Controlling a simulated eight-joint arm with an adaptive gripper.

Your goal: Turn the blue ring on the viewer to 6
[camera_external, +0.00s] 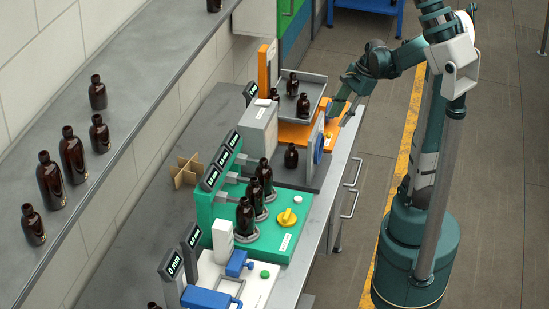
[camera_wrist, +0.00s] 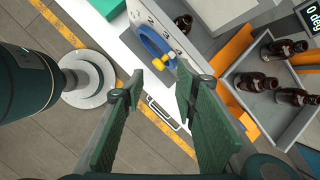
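The viewer has a light panel (camera_external: 317,130) on its right side, with a blue ring (camera_external: 319,149) around a round opening. In the wrist view the blue ring (camera_wrist: 150,38) sits on the pale panel (camera_wrist: 172,28), tilted to the camera. A yellow tab (camera_wrist: 164,62) stands out from the ring's lower right. My gripper (camera_external: 338,105) is above and right of the ring in the outside view. In the wrist view my gripper (camera_wrist: 159,78) is open and empty, its green fingers apart, with the tab visible beyond the gap, not touched.
A dark bottle (camera_external: 291,156) stands behind the panel. A grey tray (camera_external: 316,89) with several bottles is close by; it is at right in the wrist view (camera_wrist: 272,112). A display (camera_wrist: 313,20) reads 0 deg. Door handles (camera_external: 351,201) project from the bench front; floor space lies right.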

